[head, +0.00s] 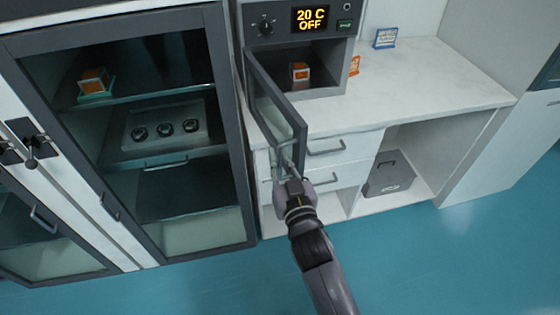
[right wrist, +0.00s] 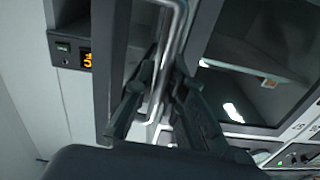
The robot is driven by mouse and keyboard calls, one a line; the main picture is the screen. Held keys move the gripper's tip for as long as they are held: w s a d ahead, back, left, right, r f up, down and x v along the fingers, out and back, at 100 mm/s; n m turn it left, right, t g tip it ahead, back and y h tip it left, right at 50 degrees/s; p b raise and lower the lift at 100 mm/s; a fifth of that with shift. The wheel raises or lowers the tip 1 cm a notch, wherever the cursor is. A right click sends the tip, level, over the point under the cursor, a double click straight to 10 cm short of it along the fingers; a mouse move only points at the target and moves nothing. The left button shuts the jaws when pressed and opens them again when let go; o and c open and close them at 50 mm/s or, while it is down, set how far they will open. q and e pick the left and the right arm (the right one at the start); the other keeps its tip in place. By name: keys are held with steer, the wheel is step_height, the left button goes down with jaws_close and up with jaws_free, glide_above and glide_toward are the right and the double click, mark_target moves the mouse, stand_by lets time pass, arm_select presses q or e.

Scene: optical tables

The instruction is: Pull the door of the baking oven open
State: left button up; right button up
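The baking oven (head: 339,23) stands on the white counter, with a display reading "20 C OFF". Its glass door (head: 297,125) is hinged on the left and stands wide open, swung out toward me. An orange-and-white box (head: 299,71) sits inside the open chamber. My right gripper (head: 288,165) is at the door's handle. In the right wrist view the metal handle bar (right wrist: 176,25) runs between the two fingers (right wrist: 161,85), which close in on it from both sides. My left gripper is not in view.
A glass-fronted cabinet (head: 228,130) stands close left of the open door. Drawers (head: 335,147) lie below the oven. A grey case (head: 388,180) sits in the open bay at the right. The counter (head: 430,85) right of the oven is mostly clear.

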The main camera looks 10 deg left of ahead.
steer(key=shift+o, duration=0.4)
steer(key=shift+f, duration=0.15)
steer(key=shift+s, duration=0.15)
steer(key=v, duration=1.1)
steer(key=shift+s, duration=0.35)
steer(key=shift+d, duration=0.1)
steer(key=shift+c, duration=0.4)
